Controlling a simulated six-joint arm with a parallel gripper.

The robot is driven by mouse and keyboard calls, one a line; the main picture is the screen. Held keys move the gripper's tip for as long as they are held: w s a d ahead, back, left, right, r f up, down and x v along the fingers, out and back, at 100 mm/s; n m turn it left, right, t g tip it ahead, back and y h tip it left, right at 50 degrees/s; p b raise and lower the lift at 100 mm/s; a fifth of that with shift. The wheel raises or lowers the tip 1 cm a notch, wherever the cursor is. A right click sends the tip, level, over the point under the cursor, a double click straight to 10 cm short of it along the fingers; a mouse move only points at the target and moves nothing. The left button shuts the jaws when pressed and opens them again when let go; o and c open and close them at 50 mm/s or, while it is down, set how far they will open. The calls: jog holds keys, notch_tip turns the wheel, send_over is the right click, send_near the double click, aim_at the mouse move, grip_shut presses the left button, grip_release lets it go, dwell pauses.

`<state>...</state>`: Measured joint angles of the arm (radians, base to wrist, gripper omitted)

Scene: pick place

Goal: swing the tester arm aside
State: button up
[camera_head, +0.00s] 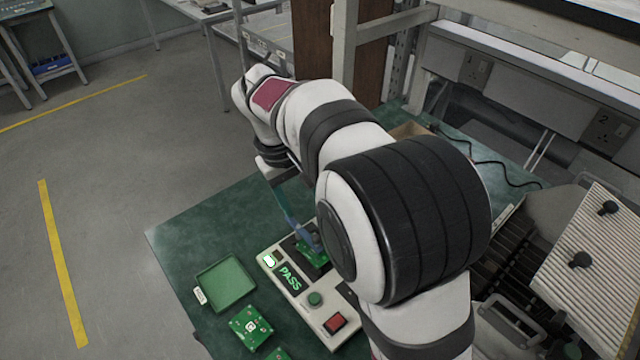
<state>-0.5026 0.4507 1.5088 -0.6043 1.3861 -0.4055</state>
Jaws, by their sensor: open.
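The tester (296,301) is a cream box on the green table, with a lit display reading PASS, a green round button and a red button. A green circuit board (314,254) lies in its dark recess. My gripper (302,233) points down over this recess, its slim blue-grey fingers close above the board. It is open. The tester arm cannot be told apart clearly from my fingers and the dark parts at the recess. My own arm covers the tester's right side. Whether my fingers touch anything there cannot be seen.
An empty green tray (225,284) with a white tag lies left of the tester. A loose circuit board (250,327) lies in front of the tray, with part of another below it. A ribbed grey fixture (590,258) with black knobs stands at the right. The table's left part is clear.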

aim_at(315, 237)
jog(key=f, duration=0.4)
jog(key=w+d+f, duration=0.1)
jog(key=f, duration=0.3)
jog(key=d+f, duration=0.1)
jog(key=f, duration=0.4)
jog(key=shift+w+d, duration=0.1)
jog(key=shift+w, duration=0.05)
grip_shut()
dwell(0.6)
